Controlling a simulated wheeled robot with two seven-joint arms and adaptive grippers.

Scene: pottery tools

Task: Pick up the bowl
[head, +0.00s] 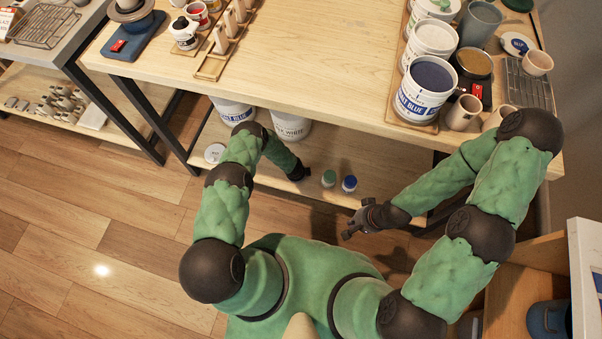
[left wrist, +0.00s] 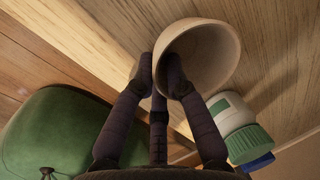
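The bowl (left wrist: 212,50), pale cream with a wide round opening, shows in the left wrist view at the lower wooden shelf. My left gripper (left wrist: 160,68) has its dark fingers drawn together at the bowl's near left rim. One finger lies outside the rim and one inside it, and they look closed on the wall. In the head view the left gripper (head: 302,173) reaches in at the lower shelf beneath the tabletop; the bowl cannot be made out there. My right gripper (head: 352,222) is empty, its fingers apart, in front of the shelf.
A green-lidded jar (head: 328,178) and a blue-lidded jar (head: 349,183) stand on the lower shelf (head: 375,180) near the left gripper. White buckets (head: 290,126) stand farther back. The tabletop (head: 300,60) overhangs the shelf, with tubs (head: 424,92) and cups at its right.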

